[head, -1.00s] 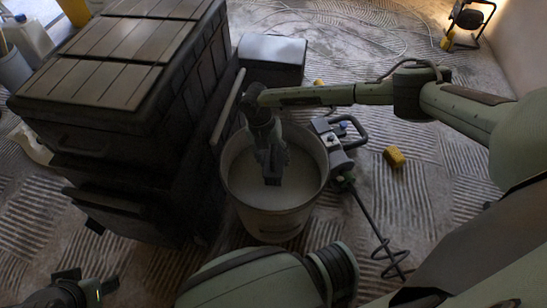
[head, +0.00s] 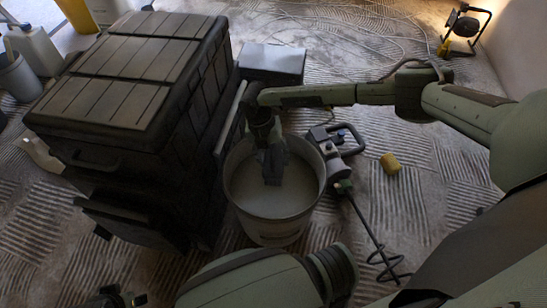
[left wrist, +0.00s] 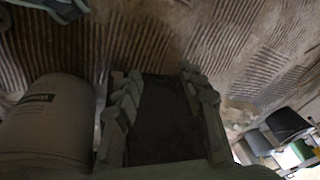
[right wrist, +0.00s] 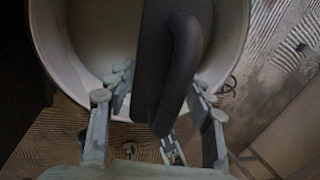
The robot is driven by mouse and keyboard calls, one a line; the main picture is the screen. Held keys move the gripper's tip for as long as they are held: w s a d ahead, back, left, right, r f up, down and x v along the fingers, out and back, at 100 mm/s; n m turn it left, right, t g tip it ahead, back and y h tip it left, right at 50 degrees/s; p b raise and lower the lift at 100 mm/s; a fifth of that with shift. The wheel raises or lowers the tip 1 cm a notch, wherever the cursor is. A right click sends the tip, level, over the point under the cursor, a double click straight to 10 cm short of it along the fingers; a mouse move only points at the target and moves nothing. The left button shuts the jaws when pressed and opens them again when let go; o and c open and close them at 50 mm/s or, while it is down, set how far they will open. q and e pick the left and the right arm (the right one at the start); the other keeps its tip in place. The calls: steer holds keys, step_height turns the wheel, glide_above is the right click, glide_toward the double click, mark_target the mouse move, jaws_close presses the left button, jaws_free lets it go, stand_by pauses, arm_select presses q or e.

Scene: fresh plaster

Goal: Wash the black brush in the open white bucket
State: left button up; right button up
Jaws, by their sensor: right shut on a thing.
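The open white bucket (head: 272,228) stands on the floor near the middle of the head view, with pale liquid inside. My right gripper (head: 272,172) reaches down into its mouth. In the right wrist view, it is shut on the black brush (right wrist: 180,60), a dark block with a looped handle, with the bucket's rim (right wrist: 57,62) around and behind. In the head view the brush is mostly hidden by the gripper, so I cannot tell how deep it sits. My left gripper (left wrist: 163,95) is away from the bucket, its fingers spread over the floor; a dark patch between them is unclear.
A tall dark toolbox stack (head: 130,90) stands close left of the bucket. A grey case (head: 272,62) is behind it. A mixer (head: 332,150) with a long rod lies close on the right, beyond it a yellow sponge (head: 390,163). A pale labelled container (left wrist: 45,125) stands near my left gripper.

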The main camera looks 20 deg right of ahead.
mark_target(272, 148)
arm_select(q)
steer(key=s+f+p, duration=0.2)
steer(key=s+f, duration=0.1)
steer(key=f, duration=0.5)
steer(key=shift+s+a+g, duration=0.3)
steer(key=shift+s+a, duration=0.05)
steer(key=shift+a, duration=0.1)
arm_select(e)
steer(key=shift+r, duration=1.65)
